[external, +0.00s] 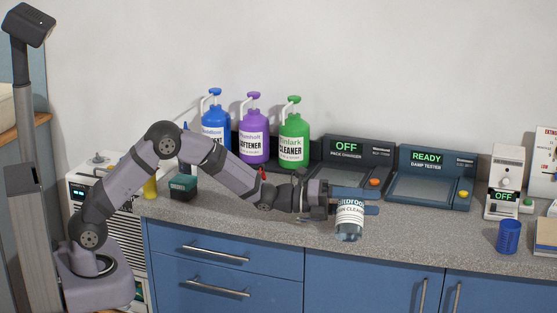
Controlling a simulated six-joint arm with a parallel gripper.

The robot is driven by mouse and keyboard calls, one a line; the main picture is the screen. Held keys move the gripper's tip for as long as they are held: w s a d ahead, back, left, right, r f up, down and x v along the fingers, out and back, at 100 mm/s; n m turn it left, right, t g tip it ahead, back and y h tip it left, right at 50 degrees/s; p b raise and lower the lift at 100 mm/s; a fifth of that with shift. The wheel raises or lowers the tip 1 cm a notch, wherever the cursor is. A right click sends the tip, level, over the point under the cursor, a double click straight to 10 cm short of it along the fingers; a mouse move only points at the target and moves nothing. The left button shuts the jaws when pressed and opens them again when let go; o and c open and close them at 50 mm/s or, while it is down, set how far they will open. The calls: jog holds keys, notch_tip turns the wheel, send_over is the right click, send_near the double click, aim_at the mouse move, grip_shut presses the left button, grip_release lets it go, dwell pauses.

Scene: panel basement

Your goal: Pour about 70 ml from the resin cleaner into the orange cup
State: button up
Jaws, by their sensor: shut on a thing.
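My gripper (371,202) reaches in from the left and is shut on the resin cleaner (349,217), a clear bottle with a white label ending in "IN CLEANER". The bottle looks close to upright, near the front edge of the counter; I cannot tell whether its base touches the surface. Its top is hidden by my gripper, and its liquid level is unclear. I see no orange cup in this view. The only cup that shows is a blue one (508,237) at the right of the counter.
Blue (215,131), purple (253,138) and green (294,140) pump bottles stand at the back. Two flat devices, one reading "OFF" (346,147) and one "READY" (427,157), lie right of them. A white instrument (504,180) stands behind the blue cup.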

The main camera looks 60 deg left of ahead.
jog(key=m+b, duration=0.3)
jog(key=b, duration=0.2)
jog(key=r+m+b, duration=0.1)
jog(key=m+b, duration=0.3)
jog(key=b, duration=0.1)
jog(key=d+m+b, duration=0.1)
jog(key=m+b, duration=0.2)
jog(key=b, duration=0.2)
jog(key=shift+s+r+m, duration=0.25)
jog(key=shift+s+m, duration=0.05)
jog(key=shift+b, duration=0.3)
dwell(0.6)
jog(key=shift+r, duration=0.2)
